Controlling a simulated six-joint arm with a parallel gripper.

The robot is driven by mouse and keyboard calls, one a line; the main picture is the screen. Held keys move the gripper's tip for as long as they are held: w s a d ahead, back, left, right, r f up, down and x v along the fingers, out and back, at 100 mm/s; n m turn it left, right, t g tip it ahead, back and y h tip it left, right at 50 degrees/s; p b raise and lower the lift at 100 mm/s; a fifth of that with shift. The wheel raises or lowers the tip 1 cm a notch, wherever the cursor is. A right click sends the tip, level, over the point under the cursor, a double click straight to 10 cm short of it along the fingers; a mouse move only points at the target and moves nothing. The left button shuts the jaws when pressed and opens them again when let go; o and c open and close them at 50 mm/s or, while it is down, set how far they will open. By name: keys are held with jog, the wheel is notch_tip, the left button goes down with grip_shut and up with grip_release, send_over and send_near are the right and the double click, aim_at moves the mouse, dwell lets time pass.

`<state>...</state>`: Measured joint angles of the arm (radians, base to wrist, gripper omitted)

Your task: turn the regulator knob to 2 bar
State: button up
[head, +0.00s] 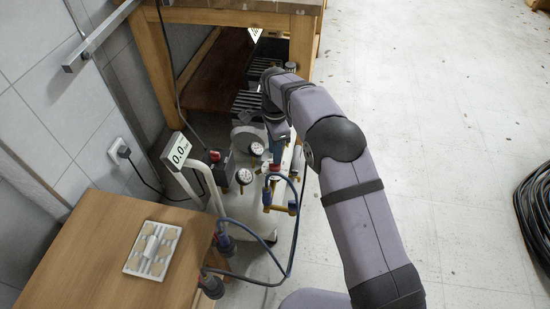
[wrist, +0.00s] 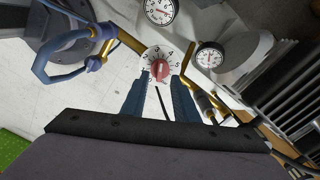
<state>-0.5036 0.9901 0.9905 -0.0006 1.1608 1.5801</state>
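The red regulator knob (wrist: 159,68) sits on a pale round dial plate (wrist: 153,52) with printed numbers in the wrist view. I cannot tell which number the knob points at. My gripper (wrist: 159,83) is open, with its two blue-grey fingers on either side of the knob's near edge. I cannot tell whether they touch it. In the head view my gripper (head: 276,150) points down over the compressor, and a small red part, likely the knob (head: 273,169), shows just below it. A white display (head: 180,149) reads 0.0.
Round pressure gauges (head: 243,176) (wrist: 210,56) and brass pipes (wrist: 131,42) stand close around the knob. A blue hose (head: 292,240) loops beside the compressor. A wooden box (head: 100,250) stands at the left, a wooden bench (head: 240,15) behind. Open floor lies right, with a coiled black hose (head: 535,205).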

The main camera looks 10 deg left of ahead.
jog(key=shift+f, duration=1.9)
grip_shut()
jog(key=shift+r+n, duration=0.1)
jog(key=shift+n, duration=0.2)
jog(key=shift+r+n+p, duration=0.1)
jog(key=shift+n+p, duration=1.1)
jog(key=n+p, duration=0.1)
jog(key=n, duration=0.1)
jog(key=shift+n, duration=0.4)
jog(key=n+p, duration=0.2)
jog(key=n, duration=0.4)
jog(key=shift+n, duration=0.3)
